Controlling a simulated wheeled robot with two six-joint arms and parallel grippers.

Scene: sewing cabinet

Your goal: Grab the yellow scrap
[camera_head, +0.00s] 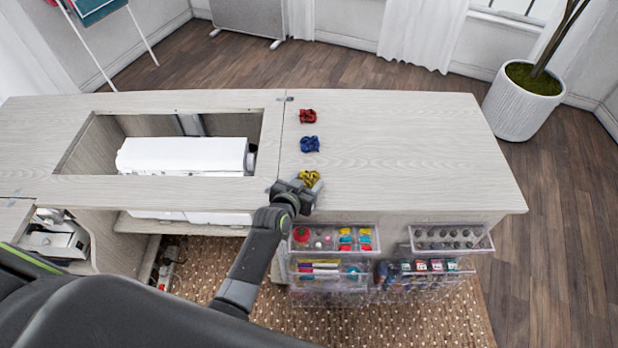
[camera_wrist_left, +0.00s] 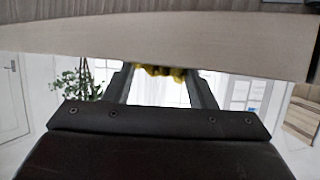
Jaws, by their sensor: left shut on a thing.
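The yellow scrap (camera_head: 309,178) is a crumpled piece at the front edge of the cabinet top (camera_head: 400,150). My left gripper (camera_head: 303,184) is shut on it, coming in from the front left. The left wrist view also shows the yellow scrap (camera_wrist_left: 160,71) between the fingertips, close to the cabinet edge (camera_wrist_left: 160,45). I cannot tell whether the scrap still touches the top. A blue scrap (camera_head: 310,144) and a red scrap (camera_head: 308,116) lie behind it in a row. My right gripper is not in view.
A white sewing machine (camera_head: 185,156) sits in the opening left of the scraps. Clear trays (camera_head: 335,238) with sewing supplies hang on the cabinet front, below and right of my gripper. The right part of the cabinet top is clear. A potted plant (camera_head: 523,100) stands behind right.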

